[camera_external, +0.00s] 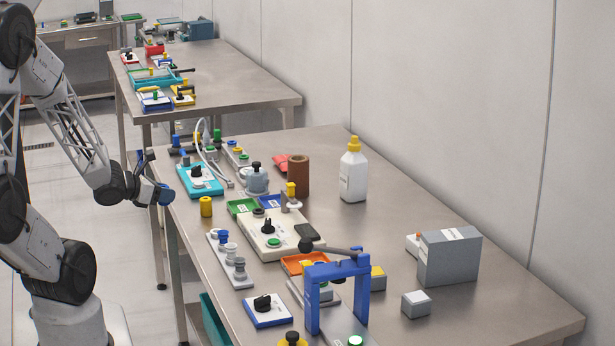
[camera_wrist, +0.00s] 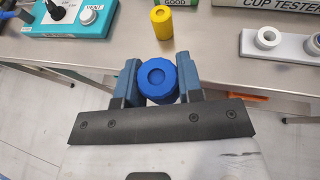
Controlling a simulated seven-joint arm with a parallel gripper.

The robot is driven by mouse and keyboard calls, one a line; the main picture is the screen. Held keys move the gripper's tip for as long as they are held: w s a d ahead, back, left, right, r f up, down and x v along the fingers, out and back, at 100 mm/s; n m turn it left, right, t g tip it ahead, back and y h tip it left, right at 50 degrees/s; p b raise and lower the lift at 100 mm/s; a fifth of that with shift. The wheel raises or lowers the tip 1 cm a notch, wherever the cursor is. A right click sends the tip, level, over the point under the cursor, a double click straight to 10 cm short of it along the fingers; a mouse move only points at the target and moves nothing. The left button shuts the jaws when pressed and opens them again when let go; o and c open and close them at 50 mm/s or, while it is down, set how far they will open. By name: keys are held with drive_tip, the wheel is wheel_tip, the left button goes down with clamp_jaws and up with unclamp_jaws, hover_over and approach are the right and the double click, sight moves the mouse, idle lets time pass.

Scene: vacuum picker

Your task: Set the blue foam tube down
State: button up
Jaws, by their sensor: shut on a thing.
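The blue foam tube (camera_wrist: 158,78) is upright between the two fingers of my gripper (camera_wrist: 158,85) in the wrist view, its round top with a shallow recess facing the camera. The fingers are shut on its sides. In the external view my gripper (camera_external: 162,192) is at the left edge of the near table (camera_external: 400,250), with a blue part at its tip; I cannot tell there how much is tube. The wrist view shows the tube over the table's front edge, with floor below. Its lower end is hidden.
A yellow cylinder (camera_external: 206,207) stands on the table near the edge.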

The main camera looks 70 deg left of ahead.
sight(166, 186)
wheel_tip(166, 186, up, 9)
drive_tip(key=shift+r, duration=0.1)
drive_tip(key=shift+w+a, duration=0.25)
drive_tip(key=shift+w, duration=0.05)
drive_tip(key=w+a+r+m+h, duration=0.2)
drive_tip(key=w+a, duration=0.2)
drive_tip(key=w, duration=0.6)
drive_tip(key=w+a+r+m+h, duration=0.1)
drive_tip(key=w+a+r+h, duration=0.15)
drive_tip(key=w, duration=0.75)
drive_tip(key=w+a+r+m+h, duration=0.15)
drive_tip(key=w+a, duration=0.25)
drive_tip(key=w, duration=0.6)
drive_tip(key=w+f+m+g+h, duration=0.1)
drive_tip(key=w+f+m+h, duration=0.15)
drive_tip(key=w, duration=0.85)
drive_tip(key=w+f+m+h, duration=0.2)
drive_tip(key=w+f, duration=0.1)
drive_tip(key=w, duration=0.9)
wheel_tip(166, 186, down, 6)
drive_tip(key=w, duration=0.1)
drive_tip(key=shift+w+d+g, duration=0.3)
drive_tip(key=shift+w+d, duration=0.05)
